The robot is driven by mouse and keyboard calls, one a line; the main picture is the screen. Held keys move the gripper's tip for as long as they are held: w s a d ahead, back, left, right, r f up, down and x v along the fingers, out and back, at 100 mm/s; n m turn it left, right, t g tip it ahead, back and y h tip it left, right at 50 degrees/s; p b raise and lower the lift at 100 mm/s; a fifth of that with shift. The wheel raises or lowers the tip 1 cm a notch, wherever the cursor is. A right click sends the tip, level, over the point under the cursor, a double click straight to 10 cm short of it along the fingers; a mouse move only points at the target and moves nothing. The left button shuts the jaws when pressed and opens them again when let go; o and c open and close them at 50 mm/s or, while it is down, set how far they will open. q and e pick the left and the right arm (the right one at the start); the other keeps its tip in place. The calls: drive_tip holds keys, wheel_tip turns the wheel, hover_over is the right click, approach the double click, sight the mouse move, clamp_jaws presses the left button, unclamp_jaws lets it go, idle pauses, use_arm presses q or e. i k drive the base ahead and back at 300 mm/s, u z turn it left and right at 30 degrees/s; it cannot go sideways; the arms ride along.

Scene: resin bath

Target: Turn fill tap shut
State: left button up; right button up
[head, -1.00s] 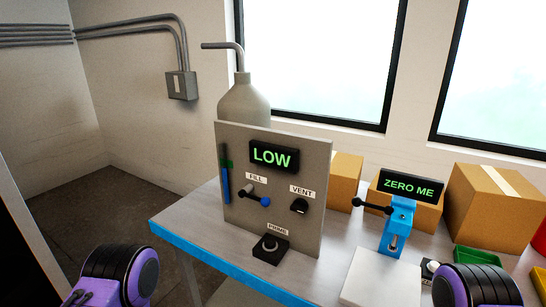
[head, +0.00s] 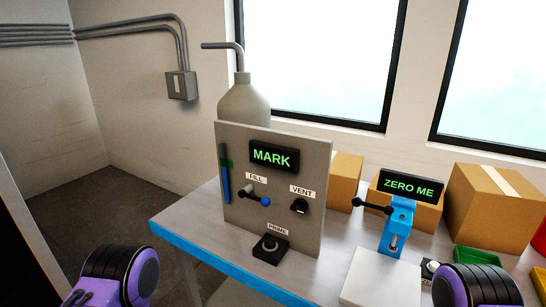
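The fill tap (head: 256,196) sits on the grey upright panel (head: 290,228) under the FILL label. Its lever with a blue ball end points right and slightly down. The panel's display (head: 274,156) reads MARK in green. A sight tube (head: 225,176) at the panel's left edge shows blue in its lower part and a green mark higher up. The vent knob (head: 299,206) is right of the tap, and the prime button (head: 270,247) is on a black box below. Purple and black parts of my arms show at the bottom left and bottom right; no gripper fingers are visible.
A grey bottle (head: 243,101) with a bent pipe stands behind the panel. Right of it are a blue stand with a ZERO ME display (head: 411,187), a white plate (head: 382,278), cardboard boxes (head: 494,207) and a green tray (head: 477,256). Space in front of the panel is clear.

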sight(265, 201)
drive_tip(key=u, duration=1.1)
drive_tip(key=k, duration=0.7)
drive_tip(key=z, duration=0.65)
drive_tip(key=i, duration=0.4)
drive_tip(key=z, duration=0.05)
